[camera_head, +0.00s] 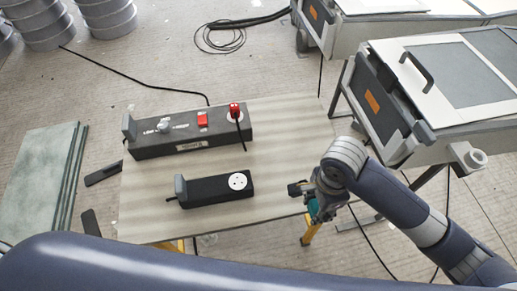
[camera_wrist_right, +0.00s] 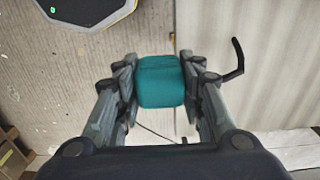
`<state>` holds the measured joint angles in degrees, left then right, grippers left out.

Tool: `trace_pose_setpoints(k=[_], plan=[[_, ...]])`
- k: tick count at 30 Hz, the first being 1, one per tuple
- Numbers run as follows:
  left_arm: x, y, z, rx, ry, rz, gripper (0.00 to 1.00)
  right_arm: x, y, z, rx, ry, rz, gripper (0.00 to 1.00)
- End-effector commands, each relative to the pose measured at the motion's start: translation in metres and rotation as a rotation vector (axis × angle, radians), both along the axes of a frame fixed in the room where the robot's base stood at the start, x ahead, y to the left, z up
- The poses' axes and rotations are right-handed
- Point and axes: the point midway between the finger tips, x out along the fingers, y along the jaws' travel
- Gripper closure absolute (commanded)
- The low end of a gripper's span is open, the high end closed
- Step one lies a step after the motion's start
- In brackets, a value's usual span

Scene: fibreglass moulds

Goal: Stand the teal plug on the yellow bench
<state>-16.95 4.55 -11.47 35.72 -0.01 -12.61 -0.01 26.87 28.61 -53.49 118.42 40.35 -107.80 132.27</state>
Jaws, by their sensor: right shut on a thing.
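The teal plug (camera_wrist_right: 160,82) is a rounded block held between the fingers of my right gripper (camera_wrist_right: 162,72) in the right wrist view. In the head view the plug (camera_head: 313,208) is a small teal patch, partly hidden by my right gripper (camera_head: 312,200), at the bench's near right corner. The bench (camera_head: 285,150) has a pale top and yellow legs. In the wrist view its pale top (camera_wrist_right: 265,60) lies to the right and floor shows to the left; the plug overlaps the edge between them. I cannot tell the plug's height. My left gripper is not in view.
A long dark box (camera_head: 185,137) with a red switch and red plug stands at the bench's back. A shorter black socket box (camera_head: 220,189) stands in front. Bare top lies right of them. A grey machine (camera_head: 440,90) stands right of the bench; green-grey panels (camera_head: 42,180) lie left.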

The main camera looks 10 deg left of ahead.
Motion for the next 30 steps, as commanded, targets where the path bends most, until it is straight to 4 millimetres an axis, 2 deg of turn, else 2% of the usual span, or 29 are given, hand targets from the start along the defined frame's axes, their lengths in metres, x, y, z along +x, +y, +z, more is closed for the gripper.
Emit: trace_pose_setpoints(k=[5,8,13,21,25,30], plan=[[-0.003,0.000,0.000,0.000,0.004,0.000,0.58,0.000,0.001,-0.002,-0.001,0.001,-0.019,1.00],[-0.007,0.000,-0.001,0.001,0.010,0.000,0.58,0.008,-0.002,-0.003,-0.002,-0.001,-0.019,1.00],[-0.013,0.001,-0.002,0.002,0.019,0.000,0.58,0.047,-0.011,-0.006,-0.005,-0.003,-0.021,1.00],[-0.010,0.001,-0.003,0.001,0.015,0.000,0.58,0.111,-0.026,-0.012,-0.002,-0.001,-0.019,1.00],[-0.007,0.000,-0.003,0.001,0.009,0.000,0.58,0.133,-0.031,-0.014,-0.002,-0.001,-0.018,1.00],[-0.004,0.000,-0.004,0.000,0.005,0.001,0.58,0.146,-0.033,-0.016,0.000,0.001,-0.015,1.00]])
